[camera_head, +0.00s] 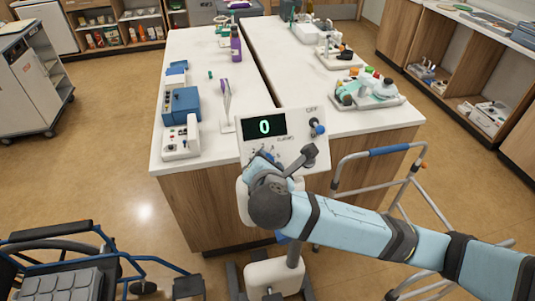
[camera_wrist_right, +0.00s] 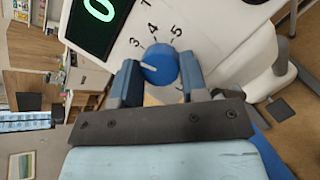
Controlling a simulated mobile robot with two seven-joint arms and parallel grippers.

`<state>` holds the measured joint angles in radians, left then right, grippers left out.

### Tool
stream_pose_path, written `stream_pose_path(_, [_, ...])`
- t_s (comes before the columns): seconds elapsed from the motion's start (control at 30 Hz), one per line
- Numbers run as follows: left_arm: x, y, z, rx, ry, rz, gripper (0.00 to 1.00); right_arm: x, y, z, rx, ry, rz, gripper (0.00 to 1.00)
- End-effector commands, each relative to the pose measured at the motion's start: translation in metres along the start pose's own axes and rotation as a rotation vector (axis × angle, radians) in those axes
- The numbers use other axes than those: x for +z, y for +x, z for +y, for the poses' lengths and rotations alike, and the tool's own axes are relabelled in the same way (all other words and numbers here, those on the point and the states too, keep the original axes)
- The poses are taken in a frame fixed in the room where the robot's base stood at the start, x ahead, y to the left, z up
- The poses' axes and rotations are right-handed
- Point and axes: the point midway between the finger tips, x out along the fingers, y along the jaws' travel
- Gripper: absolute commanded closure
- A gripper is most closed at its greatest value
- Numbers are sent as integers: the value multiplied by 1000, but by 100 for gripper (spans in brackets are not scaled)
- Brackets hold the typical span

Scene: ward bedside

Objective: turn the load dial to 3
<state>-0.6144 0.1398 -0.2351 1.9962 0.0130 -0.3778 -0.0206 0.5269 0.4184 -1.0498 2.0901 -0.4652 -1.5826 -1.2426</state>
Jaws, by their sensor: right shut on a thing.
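The load dial (camera_wrist_right: 163,60) is a round blue knob with a white pointer mark, on a white panel (camera_head: 290,150) in the middle of the head view. In the right wrist view its pointer aims left, below the printed 3. The numerals 4 and 5 show above the dial. The panel's display (camera_head: 265,127) reads 0. My right gripper (camera_wrist_right: 159,75) is shut on the dial, one finger on each side. In the head view my right gripper (camera_head: 262,163) and wrist mostly cover the dial. My left gripper is not in view.
A dark grey lever (camera_head: 301,158) stands out from the panel beside my wrist. A blue knob (camera_head: 318,127) sits under the OFF label. A walker (camera_head: 385,152) stands at the right, a wheelchair (camera_head: 75,265) at lower left. The white-topped counter (camera_head: 200,60) is behind the panel.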

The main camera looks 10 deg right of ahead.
Motion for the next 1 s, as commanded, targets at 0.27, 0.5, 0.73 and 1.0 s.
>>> stream_pose_path(0.27, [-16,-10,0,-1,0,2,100,1,-1,2,-43,132,-7,83])
stream_pose_path(0.5, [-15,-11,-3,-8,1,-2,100,0,0,1,-57,179,-10,83])
stream_pose_path(0.73, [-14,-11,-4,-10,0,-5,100,-1,0,1,-59,187,-11,83])
stream_pose_path(1.0, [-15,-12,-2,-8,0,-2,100,0,0,1,-58,185,-11,46])
